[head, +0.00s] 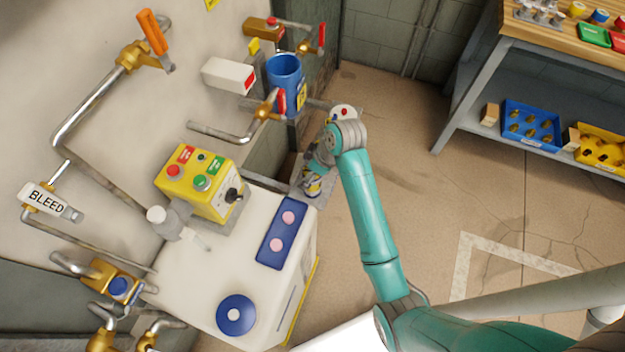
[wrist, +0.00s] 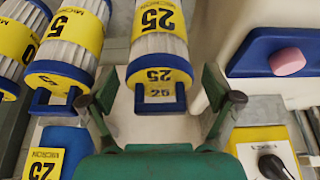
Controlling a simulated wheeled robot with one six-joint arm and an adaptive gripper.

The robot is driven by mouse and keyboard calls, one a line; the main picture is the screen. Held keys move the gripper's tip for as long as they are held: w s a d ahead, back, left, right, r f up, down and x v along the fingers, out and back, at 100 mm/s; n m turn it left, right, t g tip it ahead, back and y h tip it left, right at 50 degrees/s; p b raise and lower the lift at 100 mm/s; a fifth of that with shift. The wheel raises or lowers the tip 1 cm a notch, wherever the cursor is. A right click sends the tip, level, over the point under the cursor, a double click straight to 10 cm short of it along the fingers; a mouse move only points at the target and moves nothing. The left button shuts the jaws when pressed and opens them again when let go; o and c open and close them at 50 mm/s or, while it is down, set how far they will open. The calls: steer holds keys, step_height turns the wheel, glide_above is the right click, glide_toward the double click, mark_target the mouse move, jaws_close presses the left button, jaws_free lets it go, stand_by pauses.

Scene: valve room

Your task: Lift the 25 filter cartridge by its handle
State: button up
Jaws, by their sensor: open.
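The 25 filter cartridge (wrist: 158,42) is at the top centre of the wrist view, with a white pleated body, yellow "25 MICRON" bands and a blue end cap. Its blue loop handle (wrist: 160,107) points toward my gripper (wrist: 160,92). My gripper is open, with one finger to the left and one to the right of the handle, a gap on each side. In the head view my gripper is low beside the white cabinet, mostly hidden by my wrist, and the cartridge cannot be made out clearly there.
Two more cartridges (wrist: 72,38) (wrist: 14,45) stand close on the left in the wrist view. A blue panel with a pink button (wrist: 288,61) is on the right. In the head view, the white cabinet (head: 205,290) and blue filter housing (head: 285,75) are near my arm; floor lies open to the right.

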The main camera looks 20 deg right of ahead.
jaws_close()
